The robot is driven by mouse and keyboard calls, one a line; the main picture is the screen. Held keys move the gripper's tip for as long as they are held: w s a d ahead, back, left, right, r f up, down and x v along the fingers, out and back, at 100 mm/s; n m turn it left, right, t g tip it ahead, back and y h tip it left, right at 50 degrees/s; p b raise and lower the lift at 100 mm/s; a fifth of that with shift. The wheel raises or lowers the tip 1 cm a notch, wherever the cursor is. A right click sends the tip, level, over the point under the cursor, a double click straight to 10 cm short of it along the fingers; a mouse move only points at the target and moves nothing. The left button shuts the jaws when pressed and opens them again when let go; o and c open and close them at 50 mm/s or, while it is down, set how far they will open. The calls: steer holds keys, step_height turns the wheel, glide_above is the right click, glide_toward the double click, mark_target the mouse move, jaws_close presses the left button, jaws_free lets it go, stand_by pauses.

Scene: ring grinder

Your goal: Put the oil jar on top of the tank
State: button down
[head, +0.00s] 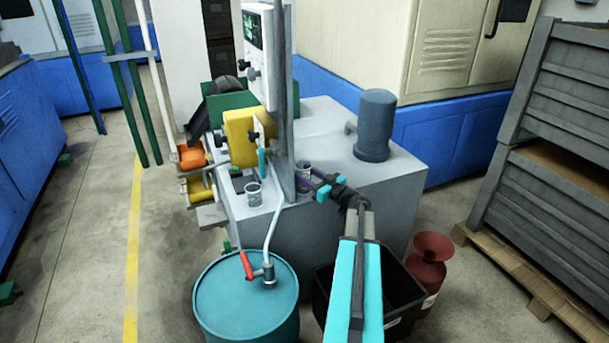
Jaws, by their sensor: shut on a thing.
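My gripper (312,182) is at the end of my arm, which reaches up from the bottom of the head view. It is shut on a small grey jar (303,176), just right of the upright grey panel. The jar is partly hidden by the fingers. It looks upright, at the top of the large grey box-shaped tank (345,212); I cannot tell whether it touches the surface. A second small glass jar (254,195) stands left of the panel, near the tank's front left corner.
A teal drum (240,310) with a red-handled tap and hose stands in front. A blue-grey cylinder (375,125) stands on the tank's right part. A black bin (400,290), a red can (430,265) and stacked grey crates (550,140) are at right.

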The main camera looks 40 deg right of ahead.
steer(key=c, duration=1.4)
jaws_free()
steer(key=shift+c, duration=0.2)
steer(key=shift+o, duration=0.8)
steer(key=shift+r+p, duration=0.2)
steer(key=shift+p, duration=0.15)
steer(key=s+b, duration=0.1)
steer(key=s, duration=1.1)
steer(key=shift+f, duration=0.2)
